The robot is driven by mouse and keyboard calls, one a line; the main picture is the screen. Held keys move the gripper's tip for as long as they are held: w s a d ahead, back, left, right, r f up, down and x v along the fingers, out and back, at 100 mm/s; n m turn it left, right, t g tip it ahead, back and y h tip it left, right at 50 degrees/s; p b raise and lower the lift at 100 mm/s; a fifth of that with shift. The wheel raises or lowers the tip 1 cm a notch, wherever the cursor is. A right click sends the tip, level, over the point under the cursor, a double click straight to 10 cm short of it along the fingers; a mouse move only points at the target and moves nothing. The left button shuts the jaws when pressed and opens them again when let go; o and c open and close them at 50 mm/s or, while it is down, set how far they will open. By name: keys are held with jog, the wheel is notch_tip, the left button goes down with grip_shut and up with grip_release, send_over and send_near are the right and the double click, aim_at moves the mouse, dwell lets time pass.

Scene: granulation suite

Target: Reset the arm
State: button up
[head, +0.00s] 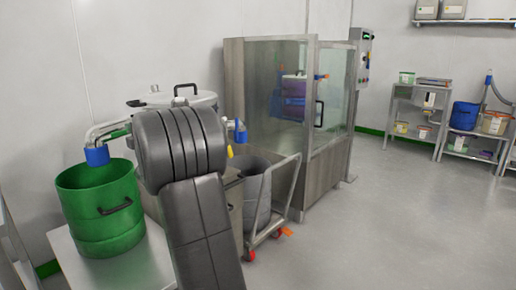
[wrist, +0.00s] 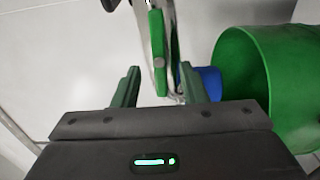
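My gripper (wrist: 158,82) is in the wrist view with its two green fingers apart and nothing held between them. A silver pipe (wrist: 178,45) with a green lever (wrist: 157,52) lies beyond the fingertips. The pipe's blue end (wrist: 208,83) shows just right of the right finger, beside the open green drum (wrist: 285,90). In the head view, my dark arm fills the middle front and hides most of my gripper. The same pipe (head: 104,131), with its blue end (head: 96,156), hangs over the green drum (head: 104,215) left of my arm.
The drum stands on a pale table (head: 145,265). A lidded metal vessel (head: 190,98) is behind my arm. A grey bin (head: 262,195) on a wheeled cart (head: 285,215) and a glass-walled cabinet (head: 290,130) stand to the right. Shelves (head: 410,115) line the far wall. The right floor is clear.

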aim_at(128, 132)
jog(key=x, duration=0.4)
jog(key=shift+w+a, duration=0.2)
jog(key=shift+a, duration=0.1)
jog(key=shift+s+d+r+m+p, duration=0.1)
jog(key=shift+r+m+p, duration=0.05)
jog(key=shift+m+p, duration=0.4)
jog(key=shift+d+r+m+p, duration=0.1)
jog(key=shift+r+m+p, duration=0.1)
jog(key=shift+m+p, duration=0.35)
jog(key=m+p, duration=0.3)
jog(key=shift+m, duration=0.4)
jog(key=shift+f+m+p, duration=0.2)
jog(key=shift+m+p, duration=0.65)
jog(key=shift+m, duration=0.15)
